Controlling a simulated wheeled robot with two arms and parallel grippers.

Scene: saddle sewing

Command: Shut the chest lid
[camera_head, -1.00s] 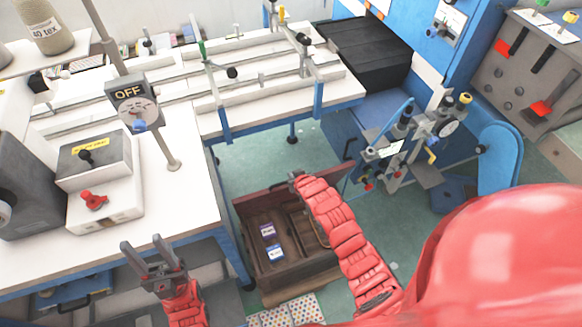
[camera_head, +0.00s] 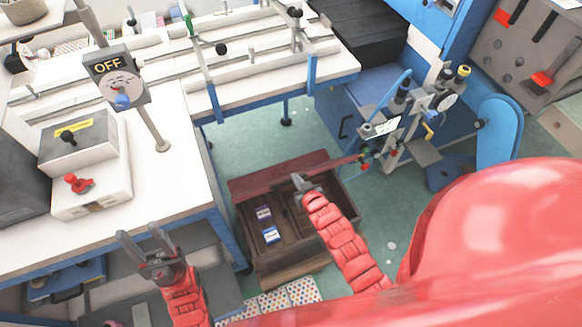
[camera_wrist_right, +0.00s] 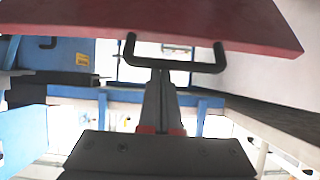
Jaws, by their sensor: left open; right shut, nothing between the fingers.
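The wooden chest (camera_head: 290,258) stands on the floor at lower centre in the head view, its inside visible. Its reddish lid (camera_head: 275,173) is raised and tilted at the back of the chest. The lid fills the top of the right wrist view (camera_wrist_right: 200,18), with a dark U-shaped handle (camera_wrist_right: 175,65) below its edge. My right gripper (camera_head: 300,181) is shut and empty by the lid's near edge. In the wrist view its fingertips (camera_wrist_right: 160,75) are close to the handle; contact is unclear. My left gripper (camera_head: 143,232) is open and empty, left of the chest.
Two small labelled packets (camera_head: 267,224) lie inside the chest. A white workbench (camera_head: 170,185) stands at left, with a switch box (camera_head: 118,80). A blue machine (camera_head: 415,125) stands right of the chest. A dotted mat (camera_head: 285,297) lies in front. Green floor (camera_head: 245,140) is open behind.

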